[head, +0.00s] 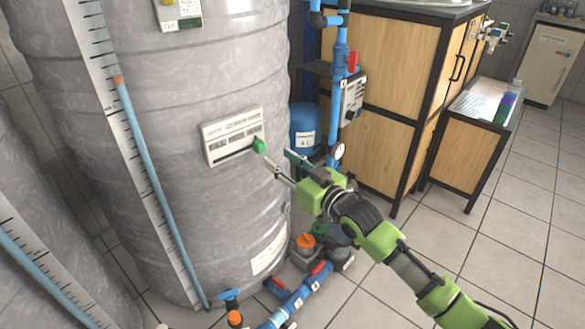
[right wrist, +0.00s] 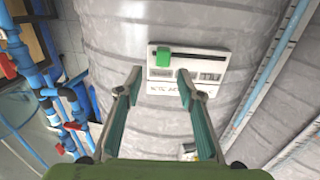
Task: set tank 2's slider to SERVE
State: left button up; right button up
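The large grey tank (head: 215,75) fills the left of the head view and carries a white slider panel (head: 221,133) with a dark slot. A green slider knob (head: 259,145) sits at the slot's right end in the head view. In the right wrist view the panel (right wrist: 207,73) is upside down, with the knob (right wrist: 163,57) at the slot's left end. My right gripper (head: 284,165) is open and empty. Its fingertips (right wrist: 159,78) point at the panel, one on either side of the knob's line, apparently short of it. The panel's lettering is too small to read. My left gripper is not in view.
A level tube with a scale (head: 145,165) runs down the tank's front. Blue pipes with red valve handles (head: 352,62) and a blue vessel (head: 306,127) stand right of the tank. Wooden cabinets (head: 375,65) stand behind. The tiled floor (head: 510,240) at right is clear.

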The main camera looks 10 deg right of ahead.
jog(key=shift+v, duration=2.2)
